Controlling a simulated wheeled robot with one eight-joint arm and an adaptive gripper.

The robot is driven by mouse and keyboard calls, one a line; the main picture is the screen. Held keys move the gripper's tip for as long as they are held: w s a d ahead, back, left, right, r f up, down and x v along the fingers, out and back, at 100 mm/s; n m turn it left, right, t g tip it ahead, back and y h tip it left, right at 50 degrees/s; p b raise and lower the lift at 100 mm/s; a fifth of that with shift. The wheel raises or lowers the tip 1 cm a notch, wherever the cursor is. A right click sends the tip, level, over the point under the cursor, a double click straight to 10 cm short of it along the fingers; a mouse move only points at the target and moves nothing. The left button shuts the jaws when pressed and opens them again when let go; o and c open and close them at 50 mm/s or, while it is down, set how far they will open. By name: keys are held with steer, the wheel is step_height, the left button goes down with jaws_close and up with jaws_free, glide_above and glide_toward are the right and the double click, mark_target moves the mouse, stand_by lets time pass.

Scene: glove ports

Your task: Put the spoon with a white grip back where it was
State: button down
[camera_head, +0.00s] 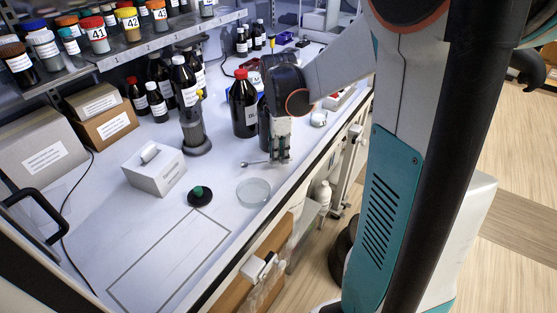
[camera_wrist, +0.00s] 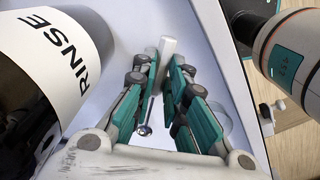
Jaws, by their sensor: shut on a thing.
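My gripper (camera_head: 280,152) is low over the white bench, just in front of the dark bottles. In the wrist view its teal-padded fingers (camera_wrist: 163,64) close around a white grip (camera_wrist: 167,46) at their tips. This is the spoon with a white grip (camera_head: 254,163); its thin metal end points left in the head view. A small shiny metal end (camera_wrist: 145,130) also shows between the fingers in the wrist view. The fingers hide most of the grip. I cannot tell whether the spoon touches the bench.
A bottle labelled RINSE (camera_wrist: 60,55) is close beside my fingers. A red-capped dark bottle (camera_head: 243,108) stands behind left. A clear dish (camera_head: 254,191), a black round piece with a green top (camera_head: 200,196) and a white box (camera_head: 154,170) stand nearby. An outlined rectangle (camera_head: 168,262) is bare.

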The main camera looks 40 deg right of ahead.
steer(key=shift+f, duration=0.85)
steer(key=shift+f+b, duration=0.2)
steer(key=shift+b, duration=0.1)
steer(key=c, duration=1.6)
jaws_free()
steer(key=shift+r, duration=0.1)
step_height(320, 180, up, 12)
steer(key=p, duration=0.4)
steer(key=shift+r, duration=0.15)
